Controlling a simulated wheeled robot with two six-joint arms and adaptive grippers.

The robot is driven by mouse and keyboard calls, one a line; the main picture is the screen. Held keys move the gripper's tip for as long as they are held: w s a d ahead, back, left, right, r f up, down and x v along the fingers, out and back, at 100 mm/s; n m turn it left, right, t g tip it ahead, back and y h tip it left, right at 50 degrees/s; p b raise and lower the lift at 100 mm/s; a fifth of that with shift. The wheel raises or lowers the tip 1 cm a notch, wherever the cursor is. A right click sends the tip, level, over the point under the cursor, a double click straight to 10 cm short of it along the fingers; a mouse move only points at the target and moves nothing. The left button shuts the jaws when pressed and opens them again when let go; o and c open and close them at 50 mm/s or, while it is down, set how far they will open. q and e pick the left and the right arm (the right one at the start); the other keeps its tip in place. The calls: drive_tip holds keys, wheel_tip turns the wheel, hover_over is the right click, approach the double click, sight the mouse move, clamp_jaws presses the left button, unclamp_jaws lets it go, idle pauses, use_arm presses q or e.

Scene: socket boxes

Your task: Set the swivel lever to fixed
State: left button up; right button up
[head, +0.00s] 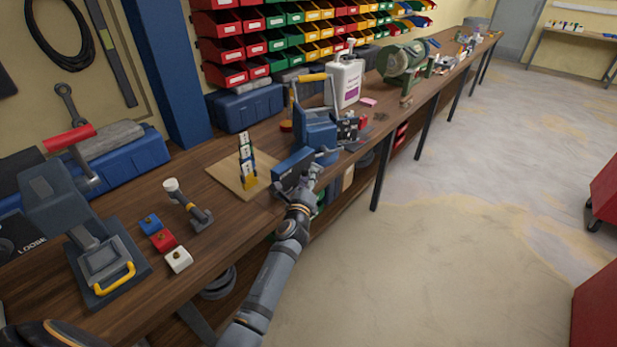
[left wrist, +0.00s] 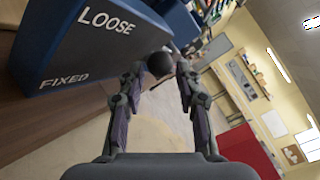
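A dark blue panel (left wrist: 75,55) fills the upper left of the left wrist view, with LOOSE above and FIXED below it at the lower left. It appears to be the blue box (head: 293,172) at the bench's front edge in the head view. A dark round knob (left wrist: 160,64), apparently the lever's end, stands out beside the panel's right edge. My left gripper (left wrist: 160,72) is around it, one finger on each side, with narrow gaps showing. The lever's shaft and its exact setting are hidden. In the head view my left gripper (head: 312,178) is beside the box. My right gripper is not in view.
A blue machine (head: 315,135) with a yellow handle stands just behind the box. A wooden board (head: 228,176) with an upright coloured piece lies left of it. A white jug (head: 346,82) stands behind. The floor (head: 430,240) right of the bench is clear.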

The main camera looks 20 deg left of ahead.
use_arm(q)
drive_tip(key=shift+w+a, duration=0.15)
drive_tip(key=shift+w, duration=0.7)
clamp_jaws()
